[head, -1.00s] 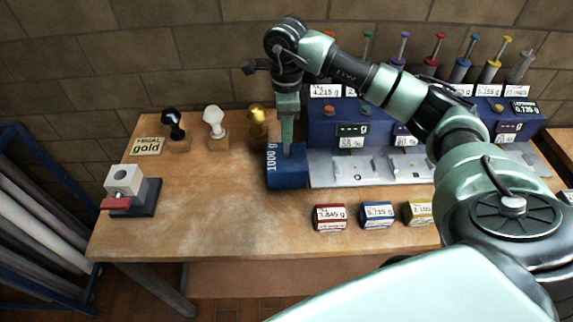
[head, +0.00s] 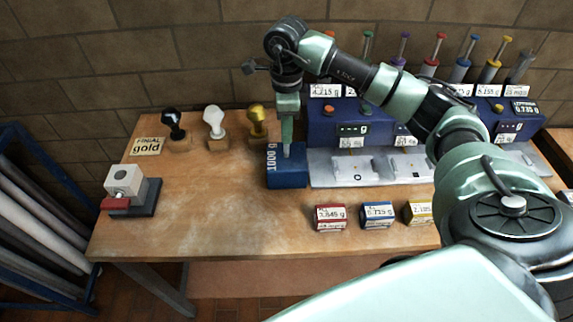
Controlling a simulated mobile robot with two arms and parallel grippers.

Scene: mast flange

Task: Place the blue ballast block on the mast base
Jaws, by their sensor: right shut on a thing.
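The blue ballast block (head: 287,180), marked 1000 g, sits on the wooden bench near its middle, at the left end of the grey metal plates. My right gripper (head: 287,152) points down at the block and is shut on it, hiding part of its top. Whether the block is clear of the bench cannot be told. A pale block with a round hole and a red clamp, on a dark plate, looks like the mast base (head: 128,185); it stands at the bench's left end, apart from the block. My left gripper is not in view.
Black (head: 174,124), white (head: 214,122) and gold finials (head: 257,121) stand at the back beside a "finial gold" card (head: 147,146). Small labelled red (head: 330,218), blue (head: 377,216) and yellow blocks (head: 419,213) line the front. Bench between base and ballast block is clear.

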